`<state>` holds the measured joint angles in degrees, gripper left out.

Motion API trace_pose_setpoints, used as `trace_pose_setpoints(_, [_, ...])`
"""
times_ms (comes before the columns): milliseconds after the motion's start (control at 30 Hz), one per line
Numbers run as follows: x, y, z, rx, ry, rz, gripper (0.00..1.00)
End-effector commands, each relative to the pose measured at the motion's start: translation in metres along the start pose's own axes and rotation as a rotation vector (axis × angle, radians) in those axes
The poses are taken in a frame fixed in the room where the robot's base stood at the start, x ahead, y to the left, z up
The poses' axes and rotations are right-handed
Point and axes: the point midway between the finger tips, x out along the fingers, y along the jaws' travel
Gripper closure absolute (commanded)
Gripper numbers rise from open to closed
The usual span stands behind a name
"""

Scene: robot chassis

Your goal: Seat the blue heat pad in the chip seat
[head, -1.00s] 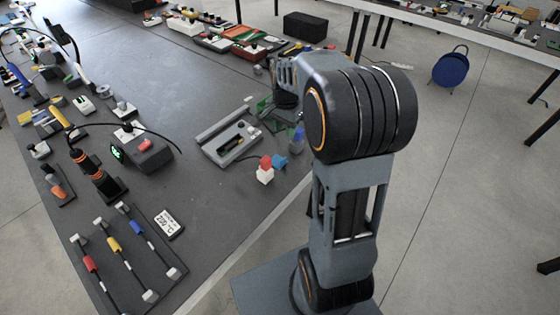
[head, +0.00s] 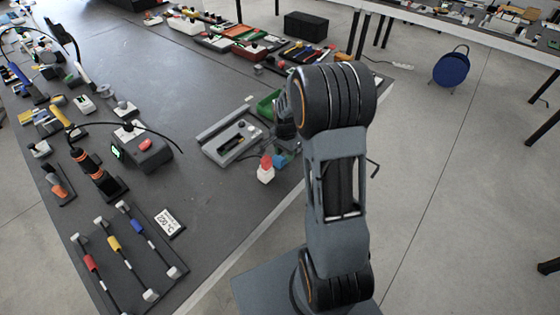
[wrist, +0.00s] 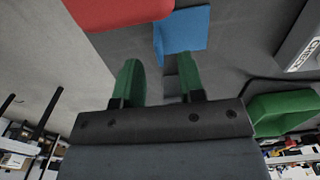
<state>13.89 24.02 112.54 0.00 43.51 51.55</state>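The blue piece, which looks like the heat pad (head: 281,161), lies near the table's right edge, beside a small white block with a red top. In the wrist view the blue heat pad (wrist: 183,30) is just beyond my fingertips. My gripper (wrist: 158,75) has two green fingers spread apart, with nothing held between them. In the head view my arm hides most of the gripper. A grey fixture (head: 210,151) with a dark slot and round parts stands just left of the gripper; I cannot tell which part is the chip seat.
The red top (wrist: 120,10) is close by in the wrist view. A green bin (head: 267,103) stands behind the fixture. A cable runs to the white block (head: 265,175). Trays of parts line the far side. The table's middle is clear.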

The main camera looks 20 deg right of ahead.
Motion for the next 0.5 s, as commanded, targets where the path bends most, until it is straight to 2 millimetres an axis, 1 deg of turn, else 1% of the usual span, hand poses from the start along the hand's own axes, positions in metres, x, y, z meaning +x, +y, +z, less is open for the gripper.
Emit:
trace_pose_setpoints(33, [0.006, 0.000, 0.000, 0.000, -0.001, 0.001, 0.64])
trace_pose_setpoints(133, [0.014, 0.000, 0.000, 0.000, -0.001, 0.001, 0.64])
trace_pose_setpoints(433, [0.018, 0.000, 0.000, 0.000, 0.001, -0.001, 0.64])
trace_pose_setpoints(500, [0.018, 0.000, 0.000, 0.000, 0.001, -0.001, 0.70])
